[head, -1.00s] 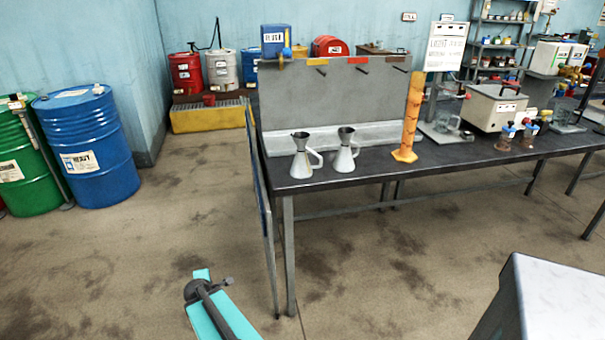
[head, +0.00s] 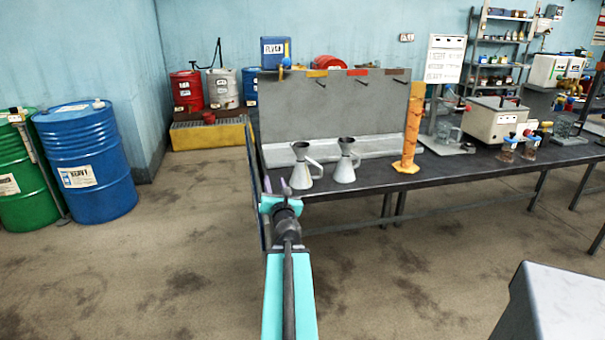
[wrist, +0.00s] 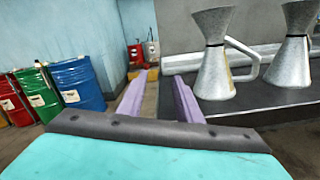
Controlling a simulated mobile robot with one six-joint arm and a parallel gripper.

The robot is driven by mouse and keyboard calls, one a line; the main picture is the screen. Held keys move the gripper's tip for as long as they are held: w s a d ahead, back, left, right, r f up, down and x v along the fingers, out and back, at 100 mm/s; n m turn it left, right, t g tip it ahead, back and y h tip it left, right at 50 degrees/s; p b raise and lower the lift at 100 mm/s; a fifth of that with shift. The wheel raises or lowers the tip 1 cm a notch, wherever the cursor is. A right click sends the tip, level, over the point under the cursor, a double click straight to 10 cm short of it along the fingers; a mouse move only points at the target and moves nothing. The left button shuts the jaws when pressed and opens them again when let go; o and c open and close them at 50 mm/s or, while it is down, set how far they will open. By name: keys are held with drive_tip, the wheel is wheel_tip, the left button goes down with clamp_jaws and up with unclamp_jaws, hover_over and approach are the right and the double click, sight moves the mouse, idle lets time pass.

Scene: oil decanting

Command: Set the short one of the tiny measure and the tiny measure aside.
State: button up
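Two small grey metal measures stand upright side by side on the dark bench near its left end. The left measure (head: 303,166) has a handle on its right, and it also shows in the wrist view (wrist: 213,55). The right measure (head: 346,160) shows in the wrist view (wrist: 294,50), cut off at the edge. They look nearly alike; I cannot tell surely which is shorter. My gripper (head: 277,186) is at the bench's left front corner, left of the left measure and apart from it. Its two purple fingers (wrist: 158,99) are spread with nothing between them.
The dark bench (head: 440,172) carries a grey back panel (head: 340,112) with pegs behind the measures. An orange stepped gauge (head: 411,128) stands to their right. Blue drum (head: 85,160) and green drum (head: 28,180) stand far left. A pale-topped block (head: 575,300) is at lower right.

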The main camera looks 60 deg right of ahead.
drive_tip(key=s+d+g, duration=0.1)
drive_tip(key=s+d, duration=0.2)
drive_tip(key=s, duration=0.4)
drive_tip(key=s+d+f+n+g+h, duration=0.1)
drive_tip(key=s+d, duration=0.3)
drive_tip(key=s, duration=0.4)
drive_tip(key=shift+s+d+g+h, duration=0.2)
drive_tip(key=shift+g+h, duration=0.1)
drive_tip(key=shift+g, duration=0.5)
drive_tip(key=shift+w, duration=0.25)
